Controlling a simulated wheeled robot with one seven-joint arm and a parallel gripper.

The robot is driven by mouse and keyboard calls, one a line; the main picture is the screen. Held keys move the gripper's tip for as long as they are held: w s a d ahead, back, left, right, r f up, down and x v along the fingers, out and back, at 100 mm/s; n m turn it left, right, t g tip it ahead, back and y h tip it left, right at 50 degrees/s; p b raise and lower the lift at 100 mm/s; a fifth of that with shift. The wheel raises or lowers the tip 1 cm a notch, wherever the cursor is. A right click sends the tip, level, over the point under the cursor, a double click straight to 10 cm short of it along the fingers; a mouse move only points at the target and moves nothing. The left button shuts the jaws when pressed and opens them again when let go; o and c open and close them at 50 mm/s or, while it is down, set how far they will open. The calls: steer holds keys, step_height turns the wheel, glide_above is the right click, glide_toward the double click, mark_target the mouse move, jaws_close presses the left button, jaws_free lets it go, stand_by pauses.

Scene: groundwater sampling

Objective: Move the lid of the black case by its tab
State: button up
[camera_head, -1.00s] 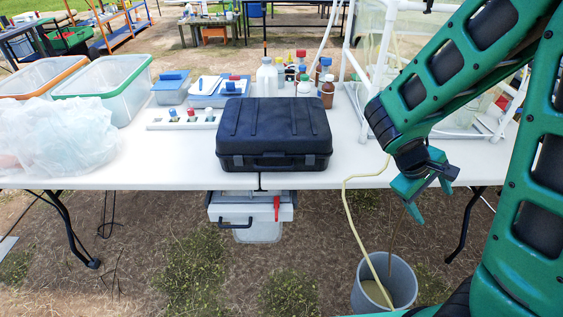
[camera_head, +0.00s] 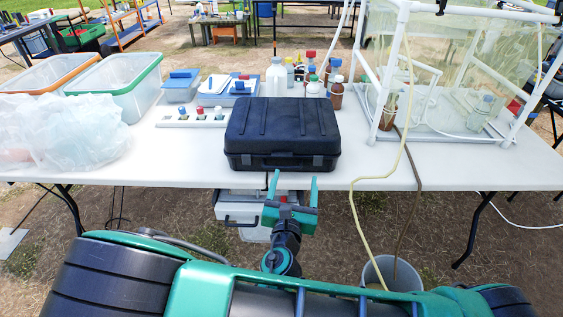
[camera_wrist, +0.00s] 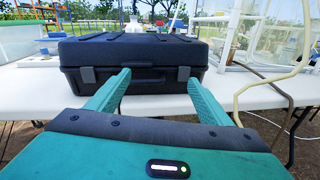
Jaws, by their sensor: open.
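The black case (camera_head: 282,128) lies closed on the white table near its front edge. Its front, with two grey latches and a handle, faces me in the wrist view (camera_wrist: 135,72). I cannot clearly tell a separate lid tab from the latches and handle. My gripper (camera_head: 294,186) is open and empty, in front of the case and just off the table's front edge. In the wrist view its two fingers (camera_wrist: 158,88) point at the case front, one on each side of the handle, apart from the case as far as I can tell.
On the white table (camera_head: 390,172), a plastic bag (camera_head: 75,130) and bins (camera_head: 120,88) stand left. Bottles (camera_head: 276,76) are behind the case. A framed clear enclosure (camera_head: 450,75) stands right, with a yellow hose (camera_head: 357,215) running down to a bucket (camera_head: 392,272).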

mark_target(282, 157)
steer(key=w+a+n, duration=0.1)
steer(key=w, duration=0.2)
steer(key=w+a+y, duration=0.1)
steer(key=w, duration=0.2)
steer(key=w+a+n+y, duration=0.1)
steer(key=w, duration=0.2)
steer(key=shift+w+a+f+n+t, duration=0.15)
steer(key=shift+f+n+t, duration=0.15)
steer(key=c, duration=1.5)
steer(key=shift+r, duration=0.15)
